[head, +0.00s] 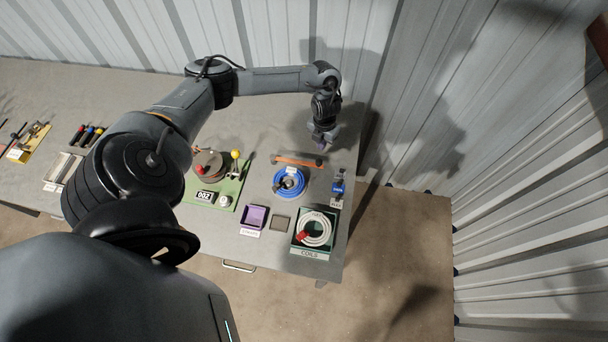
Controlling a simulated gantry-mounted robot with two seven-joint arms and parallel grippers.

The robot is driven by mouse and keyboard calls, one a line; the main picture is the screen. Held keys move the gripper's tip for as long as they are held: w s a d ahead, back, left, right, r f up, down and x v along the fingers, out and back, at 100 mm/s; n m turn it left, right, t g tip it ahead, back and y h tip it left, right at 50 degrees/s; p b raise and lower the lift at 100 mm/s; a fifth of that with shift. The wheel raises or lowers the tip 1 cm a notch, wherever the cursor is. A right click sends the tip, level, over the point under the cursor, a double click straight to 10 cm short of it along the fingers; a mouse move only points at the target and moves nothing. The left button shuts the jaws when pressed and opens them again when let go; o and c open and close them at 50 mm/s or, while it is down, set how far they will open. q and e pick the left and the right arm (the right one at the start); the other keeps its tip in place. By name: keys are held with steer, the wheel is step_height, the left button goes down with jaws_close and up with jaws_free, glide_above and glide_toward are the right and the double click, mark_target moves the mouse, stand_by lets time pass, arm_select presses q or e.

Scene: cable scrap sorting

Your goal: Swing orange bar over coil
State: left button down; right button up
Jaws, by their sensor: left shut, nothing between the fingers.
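The orange bar (297,161) lies across the table's right part, just behind the blue coil (290,183), with a dark knob at its right end. The bar is beside the coil, not across its middle. The coil is a ring of blue cable with a small white label on it. My left gripper (321,145) is shut and empty, slightly behind the bar's right end. I cannot tell whether it touches the bar. My right gripper is not in view.
A green tray marked COILS (296,242) holds a white coil (314,229). A purple bin (254,215), a small grey tray (280,223) and a blue tool (338,188) stand near. A green board (229,191) with a round reel lies left. A corrugated wall (410,110) rises at right.

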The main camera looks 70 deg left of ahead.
arm_select(q)
step_height(320, 180, down, 6)
steer(key=b, duration=0.4)
steer(key=shift+r, duration=0.15)
steer(key=shift+s+d+r+p, duration=0.1)
steer(key=shift+d+r+p, duration=0.15)
steer(key=shift+p, duration=0.1)
steer(key=shift+s+d+p, duration=0.55)
steer(key=shift+d+p, duration=0.15)
steer(key=shift+p, duration=0.05)
steer(key=s+d+p, duration=0.2)
steer(key=d+p, duration=0.1)
steer(key=shift+s+d, duration=0.15)
steer(key=shift+s, duration=0.05)
steer(key=s+d+p, duration=0.2)
steer(key=s, duration=0.1)
steer(key=shift+s+d, duration=0.1)
steer(key=shift+d, duration=0.25)
steer(key=shift+s+d+p, duration=0.3)
steer(key=shift+s+p, duration=0.05)
steer(key=shift+s, duration=0.15)
steer(key=shift+s+d+p, duration=0.25)
steer(key=shift+s+p, duration=0.1)
steer(key=shift+s, duration=0.15)
steer(key=shift+s+d+f+p, duration=0.1)
steer(key=shift+s+d+p, duration=0.1)
steer(key=shift+s, duration=0.25)
steer(key=shift+s+d+p, duration=0.1)
steer(key=shift+s+p, duration=0.05)
steer(key=shift+s, duration=0.35)
